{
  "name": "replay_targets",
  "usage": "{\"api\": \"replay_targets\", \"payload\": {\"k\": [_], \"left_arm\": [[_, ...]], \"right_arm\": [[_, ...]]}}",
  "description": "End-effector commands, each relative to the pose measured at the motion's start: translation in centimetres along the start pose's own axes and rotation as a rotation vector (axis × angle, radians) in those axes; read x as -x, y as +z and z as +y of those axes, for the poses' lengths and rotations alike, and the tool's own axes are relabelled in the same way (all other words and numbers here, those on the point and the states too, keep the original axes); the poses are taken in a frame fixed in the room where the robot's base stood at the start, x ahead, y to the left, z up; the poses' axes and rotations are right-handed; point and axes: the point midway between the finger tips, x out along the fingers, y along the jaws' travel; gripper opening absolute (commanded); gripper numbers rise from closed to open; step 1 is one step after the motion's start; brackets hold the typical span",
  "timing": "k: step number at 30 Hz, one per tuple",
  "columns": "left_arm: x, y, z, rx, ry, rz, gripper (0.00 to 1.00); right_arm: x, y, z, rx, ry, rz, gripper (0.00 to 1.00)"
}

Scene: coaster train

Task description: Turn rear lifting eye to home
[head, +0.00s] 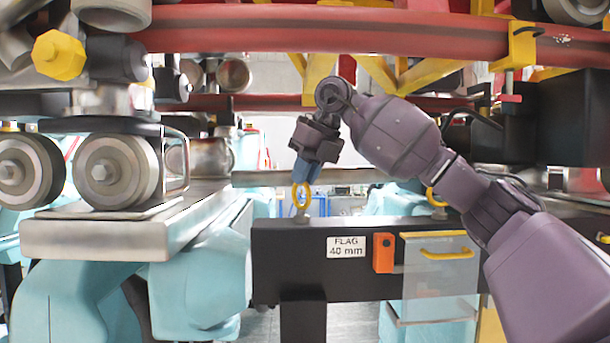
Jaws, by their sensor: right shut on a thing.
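A yellow ring-shaped lifting eye (302,205) stands upright on a metal stud on top of the black beam (272,262). My right gripper (306,172), with blue fingers, points down from above and is shut on the upper part of this eye, hiding part of it. A second yellow lifting eye (436,197) shows further right on the same beam, partly hidden behind my right forearm. The picture does not label either eye as rear or show a home mark. My left gripper is not in view.
The beam carries a "FLAG 40 mm" label (346,247), an orange block (383,253) and a clear panel with a yellow handle (442,252). Red rails (330,28) run overhead. A wheel assembly (115,172) sits on a metal ledge (110,235) at left.

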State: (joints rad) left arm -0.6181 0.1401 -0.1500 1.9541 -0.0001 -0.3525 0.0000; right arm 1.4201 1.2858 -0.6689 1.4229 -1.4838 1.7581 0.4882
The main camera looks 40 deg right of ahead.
Motion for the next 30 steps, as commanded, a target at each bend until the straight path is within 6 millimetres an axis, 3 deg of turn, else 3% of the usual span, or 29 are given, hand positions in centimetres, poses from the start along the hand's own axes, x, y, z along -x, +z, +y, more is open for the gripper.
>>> {"api": "replay_targets", "payload": {"k": [30], "left_arm": [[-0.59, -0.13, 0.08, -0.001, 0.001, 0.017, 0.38]], "right_arm": [[0.00, 0.00, 0.83, -0.877, -0.362, -0.186, 0.00]]}}
